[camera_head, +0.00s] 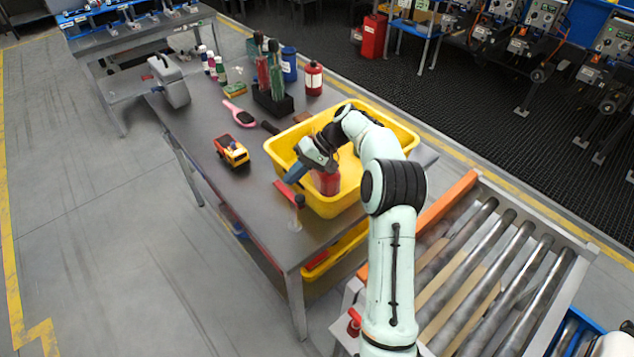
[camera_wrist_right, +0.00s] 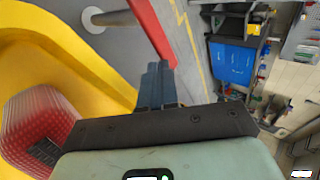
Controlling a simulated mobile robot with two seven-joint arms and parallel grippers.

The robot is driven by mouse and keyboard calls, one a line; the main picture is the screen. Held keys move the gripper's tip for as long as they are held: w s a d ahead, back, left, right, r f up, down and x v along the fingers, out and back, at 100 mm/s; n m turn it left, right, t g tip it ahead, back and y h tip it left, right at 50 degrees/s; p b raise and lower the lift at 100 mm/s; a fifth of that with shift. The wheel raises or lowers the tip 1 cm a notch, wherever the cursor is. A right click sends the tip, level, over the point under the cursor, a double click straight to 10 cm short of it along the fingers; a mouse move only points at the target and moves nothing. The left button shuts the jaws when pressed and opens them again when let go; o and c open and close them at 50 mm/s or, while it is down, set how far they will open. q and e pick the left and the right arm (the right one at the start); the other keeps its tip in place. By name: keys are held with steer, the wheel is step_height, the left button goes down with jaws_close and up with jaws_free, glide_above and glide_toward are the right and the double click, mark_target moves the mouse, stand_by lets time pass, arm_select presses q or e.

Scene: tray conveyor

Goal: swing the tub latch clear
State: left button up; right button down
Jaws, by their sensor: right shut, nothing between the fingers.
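The yellow tub (camera_head: 400,128) stands on the grey table; its wall also fills the left of the right wrist view (camera_wrist_right: 75,55). A red bar (camera_head: 285,191), which looks like the latch, lies along the tub's near left side. It shows as a red strip in the right wrist view (camera_wrist_right: 150,30). My right gripper (camera_head: 291,176) reaches over the tub to this side. Its blue-grey fingers (camera_wrist_right: 156,85) are shut and empty, close beside the end of the red bar. I cannot tell whether they touch it. My left gripper is out of view.
A red ridged item (camera_head: 326,181) is inside the tub under my wrist. A small dark-topped item (camera_head: 298,207) stands beside the red bar. A roller conveyor (camera_head: 500,265) is at right.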

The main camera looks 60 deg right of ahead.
arm_select(q)
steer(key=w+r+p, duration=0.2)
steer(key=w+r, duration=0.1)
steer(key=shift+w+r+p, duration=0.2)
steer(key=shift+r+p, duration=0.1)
steer(key=shift+p, duration=0.05)
arm_select(e)
steer(key=v, duration=1.3)
steer(key=shift+s+r, duration=0.1)
steer(key=shift+s, duration=0.1)
